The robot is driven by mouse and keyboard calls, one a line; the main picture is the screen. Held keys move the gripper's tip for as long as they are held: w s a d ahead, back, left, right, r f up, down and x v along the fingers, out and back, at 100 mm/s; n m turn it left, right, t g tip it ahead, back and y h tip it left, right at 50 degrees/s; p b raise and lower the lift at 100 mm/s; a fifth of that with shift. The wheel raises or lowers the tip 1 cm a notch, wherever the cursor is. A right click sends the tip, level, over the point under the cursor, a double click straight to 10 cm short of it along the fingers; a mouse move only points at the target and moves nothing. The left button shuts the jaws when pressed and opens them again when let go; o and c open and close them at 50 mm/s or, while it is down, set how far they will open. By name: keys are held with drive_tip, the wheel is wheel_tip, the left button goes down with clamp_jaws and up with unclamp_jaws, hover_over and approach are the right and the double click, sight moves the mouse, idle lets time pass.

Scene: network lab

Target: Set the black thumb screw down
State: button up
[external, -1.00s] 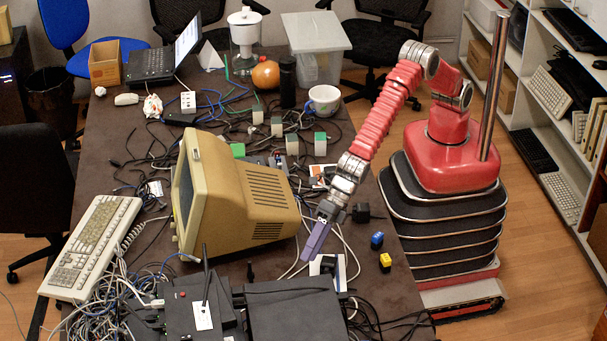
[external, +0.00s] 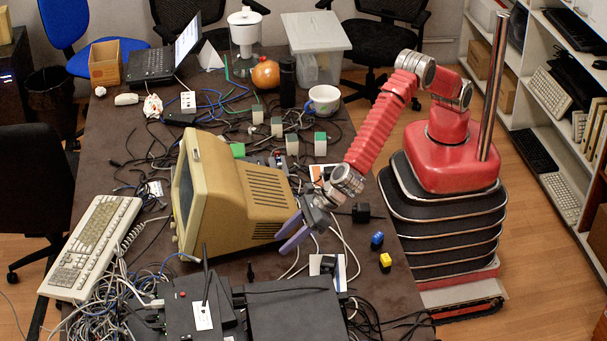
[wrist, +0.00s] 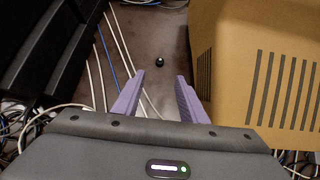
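The black thumb screw (external: 250,270) stands as a small dark piece on the brown table, between the beige monitor and the black boxes. In the wrist view the thumb screw (wrist: 159,62) is a small round black shape with a bright glint, just beyond my fingertips and between their lines. My gripper (external: 282,240) is beside the monitor's lower right, above the table. Its two purple fingers stand apart with nothing between them in the wrist view (wrist: 160,79). The gripper does not touch the thumb screw.
The beige monitor (external: 235,195) stands close to my fingers, on the right in the wrist view (wrist: 265,70). Black boxes (external: 290,310) lie at the table's front. Loose cables run below the gripper. Blue (external: 377,240) and yellow (external: 385,261) pieces sit near the right edge.

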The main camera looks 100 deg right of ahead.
drive_tip(key=shift+f, duration=0.1)
approach(255, 277)
drive_tip(key=shift+w+a, duration=0.15)
drive_tip(key=shift+w, duration=1.5)
drive_tip(key=shift+f, duration=0.1)
drive_tip(key=shift+x, duration=2.5)
drive_tip(key=shift+c, duration=0.3)
clamp_jaws()
